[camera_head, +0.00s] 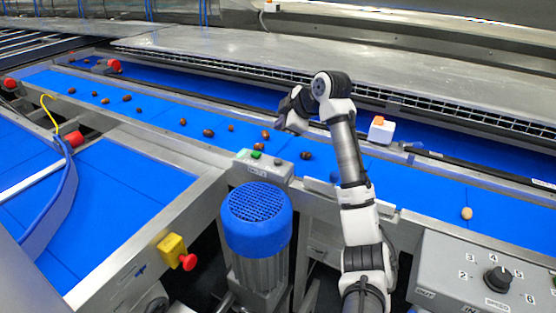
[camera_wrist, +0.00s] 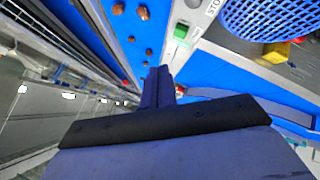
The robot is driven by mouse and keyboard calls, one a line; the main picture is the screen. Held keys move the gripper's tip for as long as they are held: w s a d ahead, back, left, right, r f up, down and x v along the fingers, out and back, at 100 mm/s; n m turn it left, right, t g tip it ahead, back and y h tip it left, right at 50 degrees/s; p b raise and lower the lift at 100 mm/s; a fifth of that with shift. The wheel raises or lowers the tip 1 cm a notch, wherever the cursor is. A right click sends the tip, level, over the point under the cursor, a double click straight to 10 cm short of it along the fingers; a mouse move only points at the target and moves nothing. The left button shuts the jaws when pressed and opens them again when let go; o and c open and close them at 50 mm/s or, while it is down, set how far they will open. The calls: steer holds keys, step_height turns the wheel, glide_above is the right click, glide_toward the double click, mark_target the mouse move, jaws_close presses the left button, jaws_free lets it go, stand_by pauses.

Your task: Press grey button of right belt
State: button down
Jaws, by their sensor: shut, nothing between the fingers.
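A small grey control box (camera_head: 262,170) stands on the frame between the belts, just behind the blue-capped motor. It has a green button (camera_head: 256,154) on top and a grey button (camera_head: 278,161) to its right. In the wrist view the green button (camera_wrist: 181,30) shows clearly, and the grey button (camera_wrist: 192,3) is cut by the top edge beside a label. My gripper (camera_head: 283,124) is shut and empty, above the long blue belt (camera_head: 350,160) and behind the box, apart from it. Its closed fingers (camera_wrist: 158,82) point toward the box's side in the wrist view.
The blue motor (camera_head: 257,215) stands in front of the box. A yellow box with a red stop button (camera_head: 172,246) is at the lower left. A panel with a dial (camera_head: 490,275) is at the lower right. Several brown dates (camera_head: 208,132) lie on the belt.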

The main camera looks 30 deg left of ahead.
steer(key=b, duration=0.5)
glide_above(281, 161)
step_height(281, 161, down, 7)
steer(key=shift+r, duration=0.1)
steer(key=shift+f+b, duration=0.4)
steer(key=shift+f, duration=0.65)
stand_by(0.9)
steer(key=shift+f, duration=0.85)
stand_by(0.7)
steer(key=shift+r, duration=0.2)
steer(key=shift+r+p, duration=0.5)
steer(key=shift+r, duration=0.25)
